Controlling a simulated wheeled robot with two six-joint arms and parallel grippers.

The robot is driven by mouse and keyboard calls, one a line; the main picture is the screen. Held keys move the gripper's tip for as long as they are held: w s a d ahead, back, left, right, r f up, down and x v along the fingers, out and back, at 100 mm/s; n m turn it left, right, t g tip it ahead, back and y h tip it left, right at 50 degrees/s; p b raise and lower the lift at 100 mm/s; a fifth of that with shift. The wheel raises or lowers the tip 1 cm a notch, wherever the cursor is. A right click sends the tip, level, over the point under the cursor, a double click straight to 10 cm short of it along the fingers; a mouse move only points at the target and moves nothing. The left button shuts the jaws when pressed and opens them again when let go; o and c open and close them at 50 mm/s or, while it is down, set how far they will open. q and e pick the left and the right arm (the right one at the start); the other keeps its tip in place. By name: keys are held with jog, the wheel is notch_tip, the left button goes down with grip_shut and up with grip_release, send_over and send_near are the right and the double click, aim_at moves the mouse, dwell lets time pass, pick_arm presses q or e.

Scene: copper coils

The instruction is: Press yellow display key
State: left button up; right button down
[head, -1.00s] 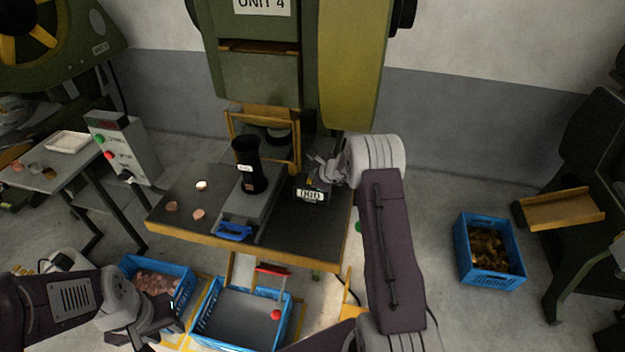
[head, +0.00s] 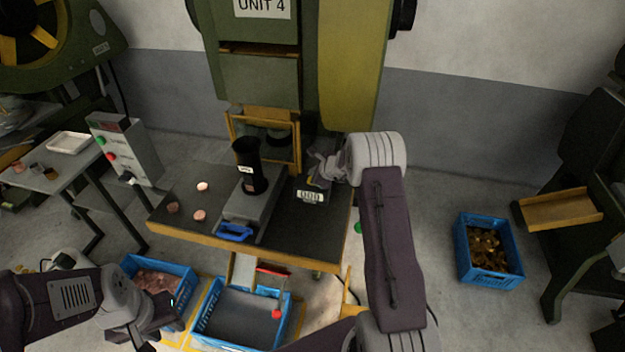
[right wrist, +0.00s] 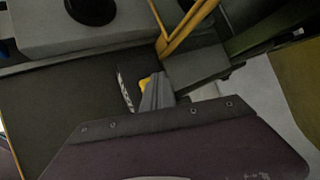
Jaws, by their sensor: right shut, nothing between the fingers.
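A small display (head: 310,196) with a white readout, which seems to show zeros, sits at the right of the press table. In the right wrist view it shows edge-on as a pale strip (right wrist: 125,90). The yellow key (right wrist: 145,84) shows only in part there, beside the grey fingertips. My right gripper (head: 318,181) is shut and empty, its tips just behind the display in the head view. In the right wrist view its fingers (right wrist: 153,90) overlap the key's edge; I cannot tell whether they touch it. My left gripper (head: 158,328) hangs low at the left, its jaw opening unclear.
The press table (head: 190,235) holds a grey block with a black cylinder (head: 250,168), a blue handle (head: 235,232) and several copper pieces. A yellow frame (head: 297,145) stands behind. Blue crates (head: 200,325) sit below. The table right of the block is mostly clear.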

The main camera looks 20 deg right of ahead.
notch_tip(320, 180, up, 5)
jog(key=p, duration=0.3)
jog(key=shift+p, duration=0.4)
